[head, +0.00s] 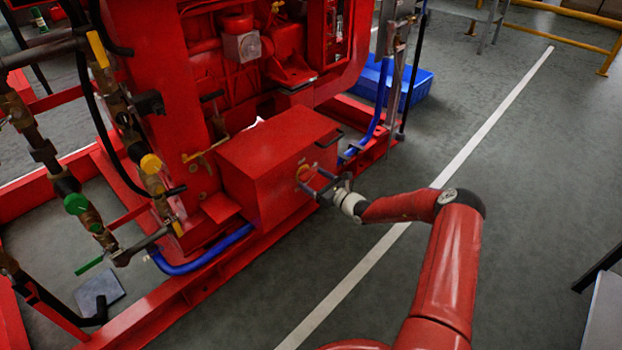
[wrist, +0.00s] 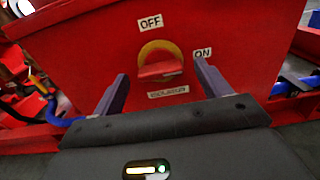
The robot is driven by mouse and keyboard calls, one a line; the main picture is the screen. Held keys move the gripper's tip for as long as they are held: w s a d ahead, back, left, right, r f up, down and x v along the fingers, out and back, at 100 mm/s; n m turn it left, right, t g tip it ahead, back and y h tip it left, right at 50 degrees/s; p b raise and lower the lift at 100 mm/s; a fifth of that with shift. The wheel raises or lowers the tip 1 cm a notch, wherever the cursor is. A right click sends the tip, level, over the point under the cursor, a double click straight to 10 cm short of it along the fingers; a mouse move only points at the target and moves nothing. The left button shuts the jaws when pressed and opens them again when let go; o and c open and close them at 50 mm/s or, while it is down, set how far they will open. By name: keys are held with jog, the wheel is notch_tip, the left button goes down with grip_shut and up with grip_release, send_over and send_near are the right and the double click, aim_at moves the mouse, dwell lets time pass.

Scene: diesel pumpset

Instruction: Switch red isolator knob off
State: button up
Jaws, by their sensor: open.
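The red isolator knob (wrist: 160,68) sits on a yellow round plate (wrist: 152,49) on the front of a red box (head: 268,167). Its red handle lies roughly horizontal, with the right end towards the ON label (wrist: 202,53). The OFF label (wrist: 151,22) is above the knob. In the head view the yellow plate (head: 303,172) is partly hidden by my gripper (head: 314,183). In the wrist view my gripper (wrist: 161,69) is open, with one finger left and one right of the knob. Both fingers look apart from the handle; the remaining depth is unclear.
The red engine (head: 275,45) stands behind the box. Blue hoses (head: 200,263) run along the red base frame. A blue crate (head: 400,82) stands on the floor behind.

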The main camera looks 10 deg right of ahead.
jog(key=shift+x, duration=1)
jog(key=shift+c, duration=0.5)
jog(key=c, duration=0.9)
